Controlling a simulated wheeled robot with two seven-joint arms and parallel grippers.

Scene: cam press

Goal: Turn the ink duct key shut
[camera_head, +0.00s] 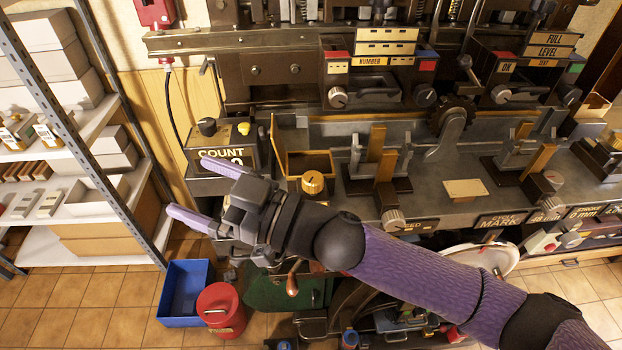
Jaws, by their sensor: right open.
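My right gripper (188,187) reaches in from the right with its purple arm across the front of the machine. Its two lilac fingers are spread apart and point left, with nothing between them. The upper finger lies in front of the COUNT box (240,157) and hides part of its label. I cannot tell for sure which part is the ink duct key. The press (300,70) fills the back. My left gripper is not in view.
A shelf rack (90,140) stands at the left. A blue bin (185,290) and a red can (221,309) are on the tiled floor below the gripper. Two upright feed stands and a silver knob (393,219) are on the bench. The floor at lower left is clear.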

